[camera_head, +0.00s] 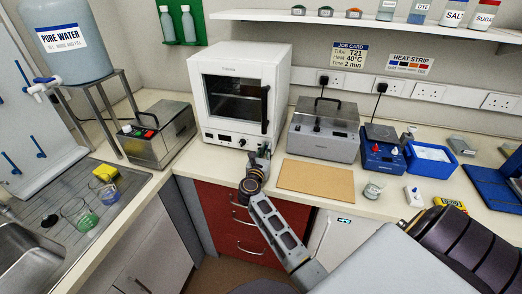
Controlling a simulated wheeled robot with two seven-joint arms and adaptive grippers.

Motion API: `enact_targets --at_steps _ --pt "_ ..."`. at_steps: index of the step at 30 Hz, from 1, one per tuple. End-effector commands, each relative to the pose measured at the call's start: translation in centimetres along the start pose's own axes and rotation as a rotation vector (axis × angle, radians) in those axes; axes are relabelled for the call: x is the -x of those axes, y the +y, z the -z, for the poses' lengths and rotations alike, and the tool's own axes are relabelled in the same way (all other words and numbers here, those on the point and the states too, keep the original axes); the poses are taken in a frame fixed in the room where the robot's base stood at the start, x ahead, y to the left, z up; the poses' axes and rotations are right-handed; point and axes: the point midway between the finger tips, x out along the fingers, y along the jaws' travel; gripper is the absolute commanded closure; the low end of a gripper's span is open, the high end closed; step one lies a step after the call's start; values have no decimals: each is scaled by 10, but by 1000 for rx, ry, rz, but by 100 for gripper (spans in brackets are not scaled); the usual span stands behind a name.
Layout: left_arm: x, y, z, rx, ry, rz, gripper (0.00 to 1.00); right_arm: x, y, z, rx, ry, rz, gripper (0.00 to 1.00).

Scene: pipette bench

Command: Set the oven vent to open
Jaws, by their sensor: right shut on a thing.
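The white oven (210,105) stands at the back of the bench, its dark glass door closed and a black handle on the door's right side. A small panel with knobs runs along the bottom of its front. My right gripper (263,152) is at the lower right corner of the oven front, shut on a small part there, which looks like the oven vent control. The fingers mostly hide that part, so its setting cannot be read. My left gripper is not in view.
A grey lidded bath (322,133) stands right of the oven, with a brown board (316,180) in front. Another metal bath (158,135) stands to the left. A blue device (381,155) and a blue tray (430,168) are further right. Red drawers (225,215) are below the bench.

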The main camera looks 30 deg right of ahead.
Motion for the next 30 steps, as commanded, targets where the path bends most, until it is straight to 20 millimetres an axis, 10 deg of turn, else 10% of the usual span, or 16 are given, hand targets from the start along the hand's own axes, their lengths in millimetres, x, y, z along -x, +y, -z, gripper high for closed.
enact_targets --at_steps 9,15,30 --pt "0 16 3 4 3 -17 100 0 -4 0 2 -1 7 100" --pt "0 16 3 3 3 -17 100 0 -4 0 2 0 6 66" --pt "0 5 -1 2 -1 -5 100 6 -3 1 1 1 4 66"
